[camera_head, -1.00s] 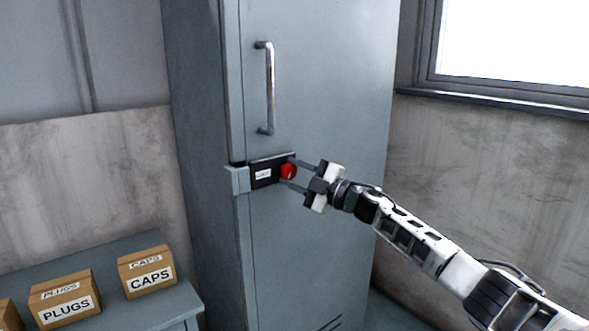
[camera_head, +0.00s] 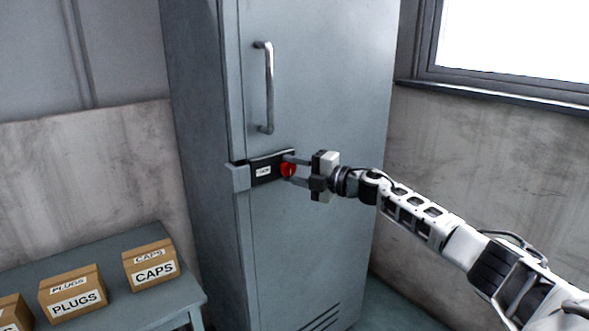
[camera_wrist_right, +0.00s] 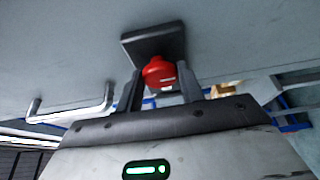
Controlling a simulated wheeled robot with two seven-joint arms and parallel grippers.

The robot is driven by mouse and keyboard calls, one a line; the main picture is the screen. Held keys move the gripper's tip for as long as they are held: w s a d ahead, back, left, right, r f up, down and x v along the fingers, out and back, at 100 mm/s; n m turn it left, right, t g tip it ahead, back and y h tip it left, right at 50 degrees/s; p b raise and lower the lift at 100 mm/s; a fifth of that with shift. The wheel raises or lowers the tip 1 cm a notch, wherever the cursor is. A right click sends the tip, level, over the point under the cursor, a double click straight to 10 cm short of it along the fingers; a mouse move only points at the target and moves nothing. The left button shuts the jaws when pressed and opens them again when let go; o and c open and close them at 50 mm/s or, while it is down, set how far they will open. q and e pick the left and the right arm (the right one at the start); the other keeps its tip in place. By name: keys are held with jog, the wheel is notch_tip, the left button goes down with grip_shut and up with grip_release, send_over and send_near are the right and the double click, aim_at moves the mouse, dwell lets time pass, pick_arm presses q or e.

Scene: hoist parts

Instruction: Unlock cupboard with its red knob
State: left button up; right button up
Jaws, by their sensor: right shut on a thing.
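The grey cupboard (camera_head: 310,230) stands upright in the middle of the head view, its door closed. The red knob (camera_head: 289,169) sits on a black lock plate (camera_head: 266,172) with a small white label, below the handle. My right gripper (camera_head: 288,170) has its two fingers on either side of the knob and is shut on it. In the right wrist view the red knob (camera_wrist_right: 159,72) shows between the two dark fingers, with the black plate (camera_wrist_right: 152,42) behind it. My left gripper is not in view.
A vertical metal bar handle (camera_head: 267,88) is on the door above the lock. At the lower left, a grey table (camera_head: 120,250) holds cardboard boxes labelled CAPS (camera_head: 150,265) and PLUGS (camera_head: 72,294). A window (camera_head: 515,40) is at the upper right.

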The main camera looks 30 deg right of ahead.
jog(key=o, duration=1)
jog(key=shift+b+v, duration=1.5)
jog(key=shift+v, duration=6.45)
